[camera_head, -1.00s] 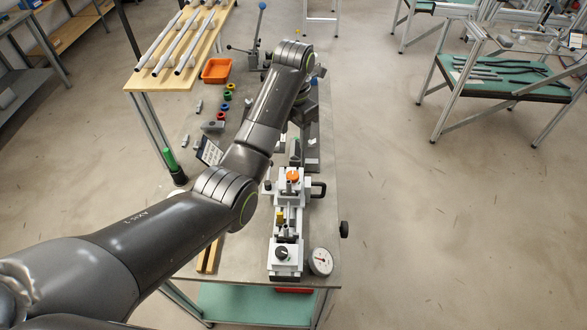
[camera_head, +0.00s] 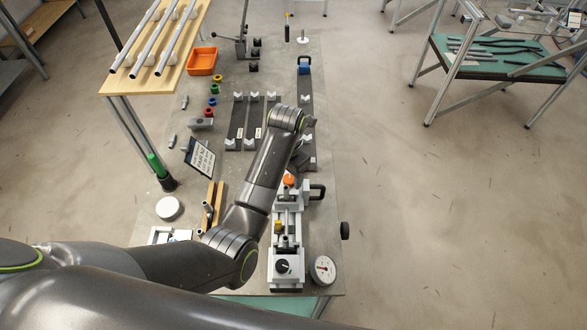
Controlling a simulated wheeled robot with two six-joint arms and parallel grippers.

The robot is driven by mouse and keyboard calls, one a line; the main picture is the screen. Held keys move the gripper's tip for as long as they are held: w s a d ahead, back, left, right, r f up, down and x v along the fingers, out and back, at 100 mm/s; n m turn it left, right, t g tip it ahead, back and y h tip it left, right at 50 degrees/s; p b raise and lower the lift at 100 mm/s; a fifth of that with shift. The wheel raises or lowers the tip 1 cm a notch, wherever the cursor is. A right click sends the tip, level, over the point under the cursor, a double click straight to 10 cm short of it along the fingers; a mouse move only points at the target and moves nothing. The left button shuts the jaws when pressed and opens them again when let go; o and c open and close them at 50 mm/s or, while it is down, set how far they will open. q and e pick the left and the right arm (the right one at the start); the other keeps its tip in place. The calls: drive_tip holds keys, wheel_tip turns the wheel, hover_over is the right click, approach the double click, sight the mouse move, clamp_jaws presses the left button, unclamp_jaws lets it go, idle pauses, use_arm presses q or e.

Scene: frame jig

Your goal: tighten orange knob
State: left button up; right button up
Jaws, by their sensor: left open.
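The orange knob (camera_head: 289,180) sits on top of the white and grey clamp jig (camera_head: 287,222) near the front of the bench. My left arm reaches in from the left, and its wrist is above and just behind the knob. My left gripper (camera_head: 298,164) points down near the knob's far side and is open. The wrist hides most of the fingers, and I cannot tell whether they touch the knob. My right gripper is not in view.
A dial gauge (camera_head: 322,269) stands right of the jig's front end. A black handle (camera_head: 317,192) sticks out from the jig's right side. A label stand (camera_head: 199,157), a white disc (camera_head: 168,208) and an orange bin (camera_head: 202,61) are to the left. Open floor lies right of the bench.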

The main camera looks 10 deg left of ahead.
use_arm(q)
drive_tip(key=shift+w+d+f, duration=0.1)
drive_tip(key=shift+d+f, duration=0.15)
drive_tip(key=shift+f, duration=0.3)
drive_tip(key=shift+a+r, duration=0.1)
drive_tip(key=shift+c, duration=1.2)
drive_tip(key=c, duration=0.8)
drive_tip(key=shift+o, duration=0.2)
